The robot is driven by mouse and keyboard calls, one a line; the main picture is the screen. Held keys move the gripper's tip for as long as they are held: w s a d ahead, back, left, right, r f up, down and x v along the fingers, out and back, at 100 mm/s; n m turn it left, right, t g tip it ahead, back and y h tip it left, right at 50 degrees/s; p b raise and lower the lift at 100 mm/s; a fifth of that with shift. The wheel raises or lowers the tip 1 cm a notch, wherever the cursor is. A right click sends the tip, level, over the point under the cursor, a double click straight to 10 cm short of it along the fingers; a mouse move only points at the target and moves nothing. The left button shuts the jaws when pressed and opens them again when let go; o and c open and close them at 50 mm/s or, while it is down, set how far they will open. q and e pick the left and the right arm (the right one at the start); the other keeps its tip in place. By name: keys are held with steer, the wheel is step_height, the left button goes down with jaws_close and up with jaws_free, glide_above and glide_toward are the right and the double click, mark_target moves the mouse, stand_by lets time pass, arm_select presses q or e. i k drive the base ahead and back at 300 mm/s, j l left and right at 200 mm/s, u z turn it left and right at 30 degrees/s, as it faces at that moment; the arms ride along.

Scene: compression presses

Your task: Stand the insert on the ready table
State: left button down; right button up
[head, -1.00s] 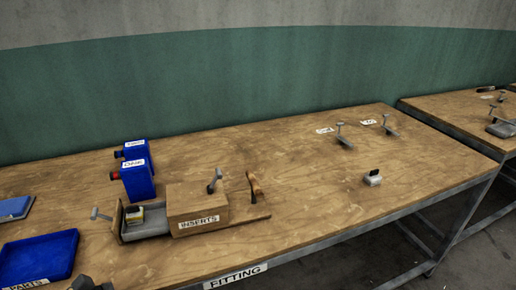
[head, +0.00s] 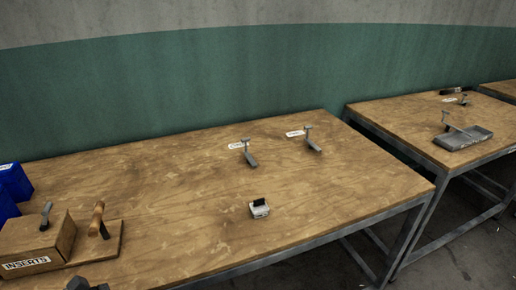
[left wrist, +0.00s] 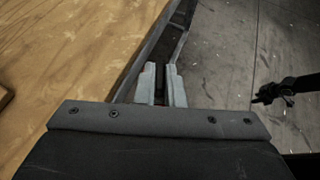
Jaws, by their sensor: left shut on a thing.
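My left gripper (left wrist: 161,85) is shut in the left wrist view, over the table edge and floor. A narrow dark strip shows between its fingers. The held thing is mostly hidden, and I cannot tell if it is the insert. A dark part of my left arm shows at the bottom left of the head view. A small pale block with a black top (head: 259,210) sits on the near table (head: 180,190), apart from my gripper. A farther table (head: 400,115) stands to the right. I cannot read which table is the ready table.
A wooden box labelled INSERTS (head: 35,245) and a blue box (head: 14,183) stand at the left. Two small grey levered stands (head: 248,155) (head: 312,140) with tags stand at the back. A grey tray (head: 463,138) lies on the farther table. A floor gap separates the tables.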

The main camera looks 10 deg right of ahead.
mark_target(467, 118)
steer(key=i+l, duration=0.15)
steer(key=l, duration=0.65)
steer(key=i+l, duration=0.15)
steer(key=l, duration=0.6)
steer(key=i+l, duration=0.15)
steer(key=l, duration=0.65)
steer(key=i+l, duration=0.15)
steer(key=l, duration=0.65)
steer(key=i+l, duration=0.1)
steer(key=l, duration=0.7)
steer(key=i+l, duration=0.15)
steer(key=l, duration=0.6)
steer(key=i+l, duration=0.15)
steer(key=l, duration=0.65)
steer(key=i+l, duration=0.15)
steer(key=l, duration=0.65)
steer(key=u, duration=0.05)
